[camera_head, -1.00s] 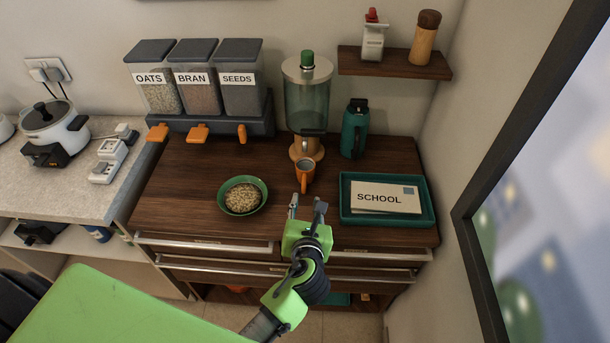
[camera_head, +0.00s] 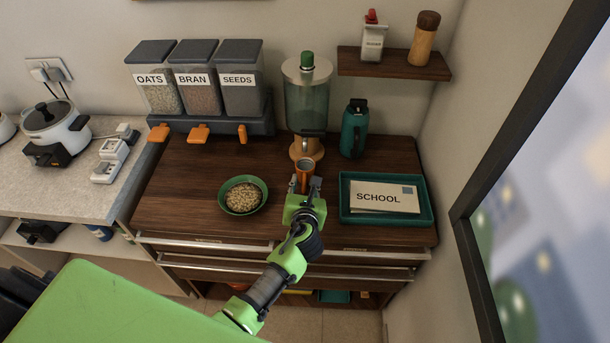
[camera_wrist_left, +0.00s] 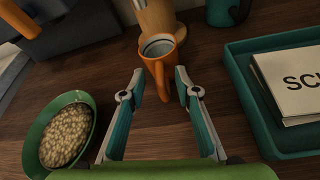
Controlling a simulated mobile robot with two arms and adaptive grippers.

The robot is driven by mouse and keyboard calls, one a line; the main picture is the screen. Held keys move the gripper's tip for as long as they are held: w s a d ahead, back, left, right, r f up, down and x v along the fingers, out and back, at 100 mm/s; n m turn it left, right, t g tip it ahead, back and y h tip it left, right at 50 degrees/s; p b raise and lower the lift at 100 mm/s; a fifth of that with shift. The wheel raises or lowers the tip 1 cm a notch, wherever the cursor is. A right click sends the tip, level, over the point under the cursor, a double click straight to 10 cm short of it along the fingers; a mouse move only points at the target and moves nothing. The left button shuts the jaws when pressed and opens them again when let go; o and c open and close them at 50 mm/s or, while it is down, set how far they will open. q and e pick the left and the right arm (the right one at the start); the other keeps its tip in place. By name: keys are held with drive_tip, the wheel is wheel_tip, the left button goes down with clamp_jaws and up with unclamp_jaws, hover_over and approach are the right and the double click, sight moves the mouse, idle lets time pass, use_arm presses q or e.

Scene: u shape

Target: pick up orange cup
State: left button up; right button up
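The orange cup (camera_head: 304,172) stands upright on the dark wooden counter, in front of the drink dispenser. In the left wrist view the cup (camera_wrist_left: 157,66) is just ahead of the fingertips, with its handle pointing toward my gripper. My left gripper (camera_head: 305,184) is open, and its fingers (camera_wrist_left: 159,80) lie to either side of the cup's handle. I cannot tell whether either finger touches the cup. The cup's lower part is partly hidden by the gripper in the head view. My right gripper is not in view.
A green bowl of cereal (camera_head: 243,210) stands to the left and a teal tray (camera_head: 427,218) with a SCHOOL envelope to the right. The dispenser (camera_head: 306,108) stands close behind the cup. A teal bottle (camera_head: 354,128) is at the back right.

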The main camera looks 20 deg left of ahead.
use_arm(q)
drive_tip(key=shift+c, duration=0.4)
clamp_jaws()
drive_tip(key=shift+r, duration=0.25)
drive_tip(key=shift+r, duration=1.1)
drive_tip(key=s+d+r+b, duration=0.1)
drive_tip(key=s+d+r, duration=0.3)
drive_tip(key=s+r, duration=0.6)
drive_tip(key=shift+s+d+r, duration=0.15)
drive_tip(key=shift+s+d, duration=0.05)
drive_tip(key=shift+s, duration=1.4)
